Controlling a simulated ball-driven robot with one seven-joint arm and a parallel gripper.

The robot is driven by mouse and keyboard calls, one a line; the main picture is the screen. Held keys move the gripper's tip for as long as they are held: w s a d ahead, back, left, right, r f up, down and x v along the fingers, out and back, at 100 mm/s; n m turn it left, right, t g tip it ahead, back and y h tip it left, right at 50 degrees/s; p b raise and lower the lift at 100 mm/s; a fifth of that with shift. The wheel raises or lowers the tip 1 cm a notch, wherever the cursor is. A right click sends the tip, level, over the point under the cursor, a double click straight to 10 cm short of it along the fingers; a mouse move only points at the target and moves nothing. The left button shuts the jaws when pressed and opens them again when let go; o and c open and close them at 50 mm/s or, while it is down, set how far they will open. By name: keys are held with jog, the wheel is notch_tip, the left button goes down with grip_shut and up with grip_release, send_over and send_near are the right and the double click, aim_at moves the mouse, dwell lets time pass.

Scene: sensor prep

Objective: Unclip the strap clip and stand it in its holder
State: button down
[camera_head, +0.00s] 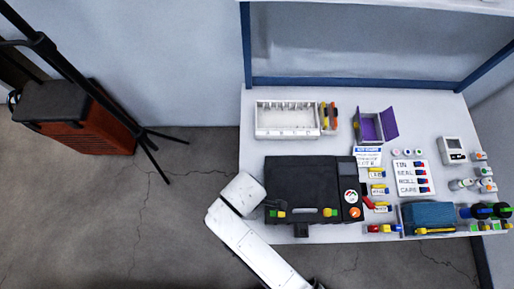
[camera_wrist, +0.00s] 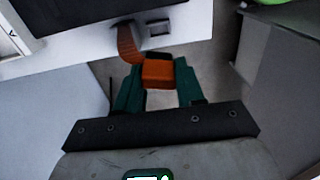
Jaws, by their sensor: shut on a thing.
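In the wrist view, my gripper (camera_wrist: 158,66) has its green fingers on either side of an orange block, which looks like the strap clip (camera_wrist: 157,77), and is shut on it. The clip is beside the table's front edge. A brown-orange ribbed piece, perhaps the strap (camera_wrist: 129,43), hangs at the table edge just beyond the left finger; whether it touches the clip I cannot tell. In the head view, my white arm reaches the front left of the table and hides the gripper and clip. I cannot identify the holder with certainty.
A black case (camera_head: 300,180) lies at the table's front left. A white tray (camera_head: 287,119), an open purple box (camera_head: 371,128), a label card (camera_head: 412,177) and a blue box (camera_head: 428,215) crowd the rest. Floor is free left of the table; a tripod (camera_head: 90,90) stands farther left.

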jog(key=shift+a, duration=0.15)
notch_tip(320, 180, down, 12)
jog(key=n+b, duration=0.3)
jog(key=b, duration=0.3)
jog(key=shift+f, duration=1.2)
dwell(4.5)
jog(key=shift+c, duration=1.9)
grip_release()
jog(key=shift+p, duration=0.3)
